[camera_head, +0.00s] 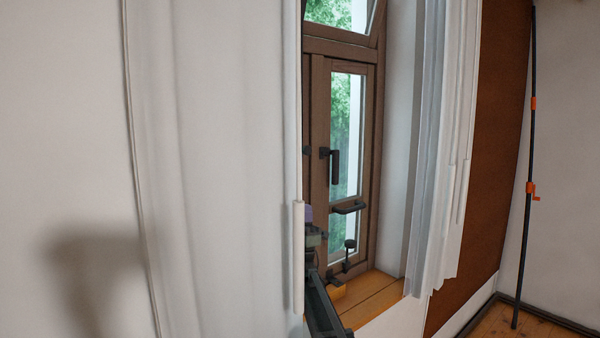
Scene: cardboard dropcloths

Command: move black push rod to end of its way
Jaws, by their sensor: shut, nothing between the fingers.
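A black upright rod with a round knob (349,246) stands low in front of the window, just above the sill; I take it for the black push rod, but its full travel cannot be seen. My gripper (326,310) appears as dark, long, narrow parts at the lower middle, left of and below the rod. It looks shut and empty. Its rear part, with a purple patch, is partly hidden at the curtain edge. I see a gap between it and the knob in the picture; contact lower down cannot be told.
A brown-framed window (318,120) has a black handle (335,167) and a black bracket (348,207). White curtains (215,170) hang left, and others (435,150) hang right. A black pole (524,240) with orange clamps stands right.

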